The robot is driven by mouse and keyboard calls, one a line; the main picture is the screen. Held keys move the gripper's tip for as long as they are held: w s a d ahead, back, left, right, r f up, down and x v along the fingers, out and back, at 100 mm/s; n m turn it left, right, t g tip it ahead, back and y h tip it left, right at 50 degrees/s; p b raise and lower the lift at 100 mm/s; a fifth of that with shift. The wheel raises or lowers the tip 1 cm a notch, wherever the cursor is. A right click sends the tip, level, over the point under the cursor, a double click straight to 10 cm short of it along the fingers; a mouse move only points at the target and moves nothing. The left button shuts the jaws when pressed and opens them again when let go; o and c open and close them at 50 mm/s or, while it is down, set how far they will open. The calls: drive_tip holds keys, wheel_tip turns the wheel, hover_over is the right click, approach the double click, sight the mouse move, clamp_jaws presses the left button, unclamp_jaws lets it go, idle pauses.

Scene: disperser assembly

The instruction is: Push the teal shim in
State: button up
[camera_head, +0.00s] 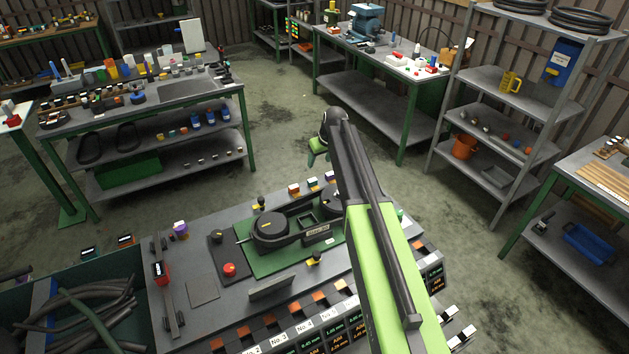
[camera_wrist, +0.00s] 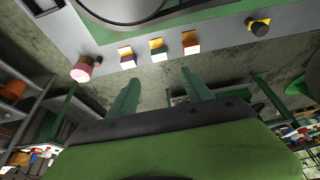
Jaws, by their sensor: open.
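In the wrist view, three small blocks with yellow parts and pale faces stand in a row along the bench edge. The middle one (camera_wrist: 161,49) shows a teal band, which I take as the teal shim; its fit in its slot cannot be told. In the head view the same row is small, beside the green mat (camera_head: 252,262). My gripper (camera_wrist: 160,76) has two green fingers spread apart, with nothing between them. The middle block lies ahead of the gap, apart from the fingers.
The grey bench (camera_head: 205,318) carries a dark round device (camera_head: 271,226) on the mat and a red button (camera_head: 229,270). A black-and-yellow knob (camera_wrist: 259,27) is right of the blocks in the wrist view. Open floor (camera_head: 275,130) lies behind the bench.

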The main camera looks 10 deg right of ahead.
sight(313, 180)
drive_tip(key=b+x, duration=1.3)
drive_tip(key=x, duration=0.3)
drive_tip(key=shift+s+d+f+b, duration=0.1)
drive_tip(key=shift+s+b, duration=0.05)
drive_tip(key=shift+b, duration=0.25)
clamp_jaws()
